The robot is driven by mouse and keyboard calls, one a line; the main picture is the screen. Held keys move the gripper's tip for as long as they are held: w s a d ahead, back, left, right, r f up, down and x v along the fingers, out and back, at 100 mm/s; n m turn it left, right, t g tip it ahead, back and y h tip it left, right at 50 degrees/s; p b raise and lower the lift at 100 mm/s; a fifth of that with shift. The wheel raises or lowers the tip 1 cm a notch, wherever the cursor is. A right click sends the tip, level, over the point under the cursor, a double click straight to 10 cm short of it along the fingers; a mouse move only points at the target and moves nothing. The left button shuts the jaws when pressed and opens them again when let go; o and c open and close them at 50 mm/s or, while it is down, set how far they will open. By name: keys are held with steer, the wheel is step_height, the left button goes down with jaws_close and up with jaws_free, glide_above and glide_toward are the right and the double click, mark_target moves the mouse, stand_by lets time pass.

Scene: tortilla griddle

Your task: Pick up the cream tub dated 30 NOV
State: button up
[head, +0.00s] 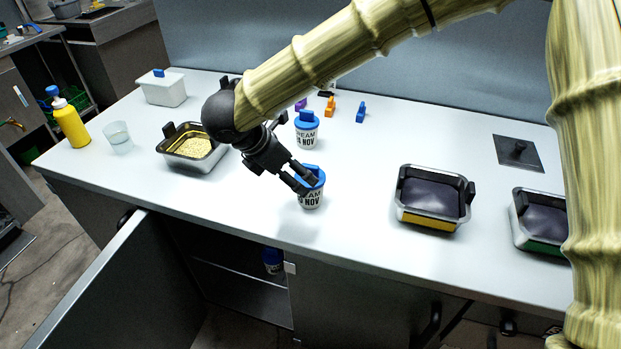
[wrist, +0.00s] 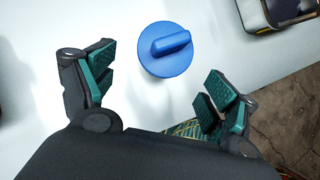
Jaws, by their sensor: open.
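Two white cream tubs with blue lids stand upright on the counter. The nearer tub (head: 312,199) has "NOV" on its label; the day number is partly hidden and I cannot read it surely. In the wrist view a blue lid (wrist: 165,50) with a raised bar handle lies ahead of and between the spread fingers, apart from both.
A third blue-lidded tub (head: 272,261) sits in the open cabinet below. A pan with yellow contents (head: 193,152) stands left of my gripper, and dark-filled pans (head: 433,203) stand right. Small coloured clips (head: 360,112) lie at the back. The counter's front edge is close.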

mark_target(301, 179)
steer(key=shift+s+d+f+p, duration=0.3)
steer(key=shift+s+d+f, duration=0.15)
steer(key=shift+d+f, duration=0.4)
steer(key=w+f, duration=0.3)
steer(key=shift+d+p, duration=0.3)
steer(key=shift+p, duration=0.05)
steer(key=shift+s+d+f+p, duration=0.15)
steer(key=shift+d+f+p, duration=0.25)
steer(key=shift+d+f, duration=0.05)
steer(key=x, duration=0.2)
steer(key=shift+w+f, duration=0.25)
steer(key=shift+s+r, duration=0.15)
steer(key=shift+s, duration=0.05)
steer(key=shift+c, duration=0.9)
steer(key=shift+w, duration=0.1)
steer(key=c, duration=1.2)
